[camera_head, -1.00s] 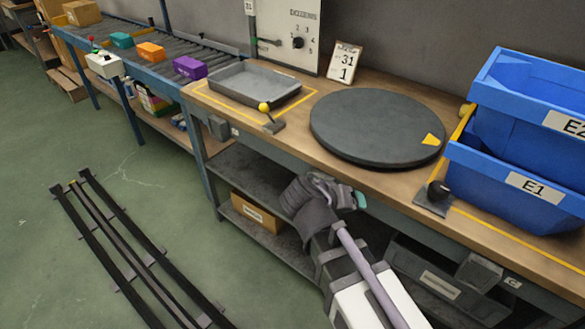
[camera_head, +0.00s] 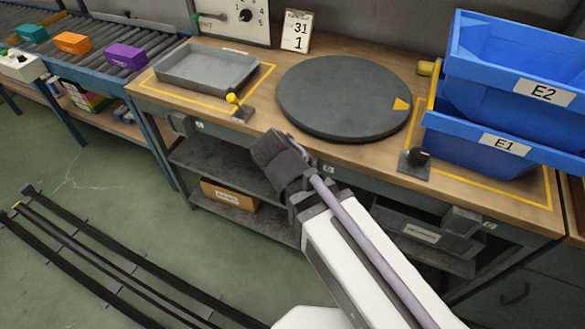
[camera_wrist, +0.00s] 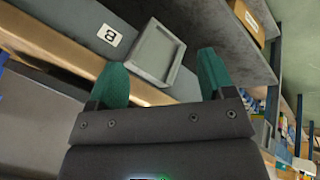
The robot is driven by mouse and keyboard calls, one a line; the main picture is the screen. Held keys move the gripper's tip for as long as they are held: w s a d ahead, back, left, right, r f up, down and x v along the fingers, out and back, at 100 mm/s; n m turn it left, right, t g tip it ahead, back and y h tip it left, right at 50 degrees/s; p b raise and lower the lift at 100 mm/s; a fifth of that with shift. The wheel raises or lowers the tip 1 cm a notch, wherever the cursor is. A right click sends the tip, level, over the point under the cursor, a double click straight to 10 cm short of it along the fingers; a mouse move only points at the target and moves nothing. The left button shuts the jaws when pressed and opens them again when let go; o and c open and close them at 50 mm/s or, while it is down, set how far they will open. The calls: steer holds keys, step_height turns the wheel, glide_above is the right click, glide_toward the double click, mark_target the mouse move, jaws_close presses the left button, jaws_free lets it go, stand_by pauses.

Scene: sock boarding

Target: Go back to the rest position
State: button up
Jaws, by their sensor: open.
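My gripper (camera_wrist: 163,70) shows in the wrist view with its two green fingertips wide apart and nothing held between them. Beyond the fingertips are a pale grey open box (camera_wrist: 157,54) and a label with a letter B (camera_wrist: 110,35) on the bench front. In the head view my arm reaches up from the lower right, and its dark wrist is in front of the bench's front edge, below the round dark turntable (camera_head: 345,97). The fingers are hidden there.
On the workbench are a grey tray (camera_head: 208,68), a yellow-knobbed lever (camera_head: 236,106), a black-knobbed lever (camera_head: 416,160) and blue bins (camera_head: 505,143). A conveyor (camera_head: 100,55) carries coloured boxes at left. A cardboard box (camera_head: 229,193) sits on the lower shelf. Floor rails (camera_head: 100,265) lie at lower left.

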steer(key=d+r+m+g+y+p, duration=0.1)
steer(key=d+r+m+g+p, duration=0.1)
steer(key=d+r+p, duration=0.5)
steer(key=d+r+m+g+y+p, duration=0.1)
steer(key=d+r+p, duration=0.5)
steer(key=d, duration=0.7)
steer(key=m+g+p, duration=0.1)
steer(key=m+p, duration=0.1)
steer(key=shift+s+d+r+m+g+y+p, duration=0.25)
steer(key=shift+d+r+m+g+y+p, duration=0.05)
steer(key=shift+r+m+y+p, duration=0.1)
